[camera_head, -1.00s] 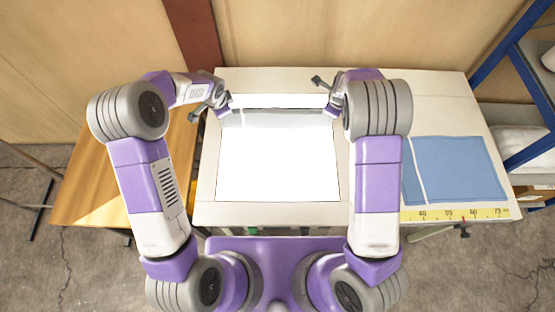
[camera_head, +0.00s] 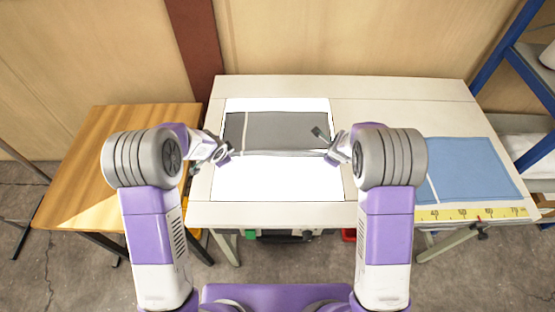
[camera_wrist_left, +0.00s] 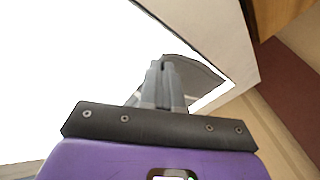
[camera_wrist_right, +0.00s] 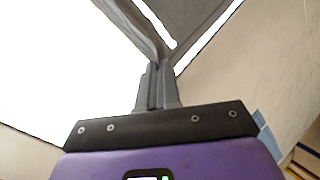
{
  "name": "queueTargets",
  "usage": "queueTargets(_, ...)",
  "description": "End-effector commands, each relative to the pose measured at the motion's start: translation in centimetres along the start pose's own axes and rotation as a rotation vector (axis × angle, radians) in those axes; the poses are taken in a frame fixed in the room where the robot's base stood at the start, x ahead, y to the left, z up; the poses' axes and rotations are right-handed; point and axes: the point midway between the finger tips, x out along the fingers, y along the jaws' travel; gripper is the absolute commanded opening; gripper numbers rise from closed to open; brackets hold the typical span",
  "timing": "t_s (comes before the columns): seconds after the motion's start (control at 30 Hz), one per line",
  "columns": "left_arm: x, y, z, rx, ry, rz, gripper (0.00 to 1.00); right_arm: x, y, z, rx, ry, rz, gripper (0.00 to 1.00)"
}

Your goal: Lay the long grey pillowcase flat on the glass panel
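The grey pillowcase (camera_head: 285,130) lies across the back half of the bright white glass panel (camera_head: 290,182), with a pale stripe near its left end. Its near edge runs between my two grippers. My left gripper (camera_head: 227,156) is at the near left corner; in the left wrist view its fingers (camera_wrist_left: 163,75) are closed on grey cloth (camera_wrist_left: 195,72). My right gripper (camera_head: 330,157) is at the near right corner; in the right wrist view its fingers (camera_wrist_right: 157,78) are closed on the cloth (camera_wrist_right: 190,20), which has a fold there. The front half of the panel is bare.
A blue cloth (camera_head: 475,170) lies on the right of the white table (camera_head: 400,100), behind a yellow ruler strip (camera_head: 470,214). A wooden side table (camera_head: 95,160) stands at left. A blue shelf frame (camera_head: 520,75) stands at right. A red-brown post is behind.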

Motion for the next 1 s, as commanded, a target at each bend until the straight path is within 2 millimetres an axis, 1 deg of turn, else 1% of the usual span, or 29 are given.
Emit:
queueTargets(0.03, 0.39, 0.17, 0.13, 0.0, 0.001, -0.004, 0.0, 0.37, 0.13, -0.18, 0.002, -0.001, -0.004, 0.0)
queueTargets(0.1, 0.52, 0.23, 0.17, -0.002, 0.004, -0.007, 0.0, 0.49, 0.2, -0.21, 0.003, -0.003, -0.007, 0.0)
queueTargets(0.4, 0.51, 0.21, 0.22, -0.003, 0.004, -0.009, 0.0, 0.49, 0.21, -0.2, 0.003, -0.004, -0.009, 0.0)
queueTargets(0.47, 0.51, 0.21, 0.22, -0.003, 0.004, -0.009, 0.09, 0.49, 0.21, -0.21, 0.003, -0.004, -0.009, 0.09)
queueTargets(0.7, 0.53, 0.27, 0.2, -0.002, 0.004, -0.008, 0.46, 0.51, 0.27, -0.18, 0.003, -0.004, -0.007, 0.46)
queueTargets(0.9, 0.6, 0.49, 0.2, -0.001, 0.003, -0.003, 0.47, 0.58, 0.53, -0.17, 0.001, -0.004, -0.001, 0.47)
queueTargets(1.0, 0.1, 0.46, 0.11, -0.001, 0.004, -0.003, 0.47, 0.1, 0.56, -0.1, 0.001, -0.004, 0.001, 0.47)
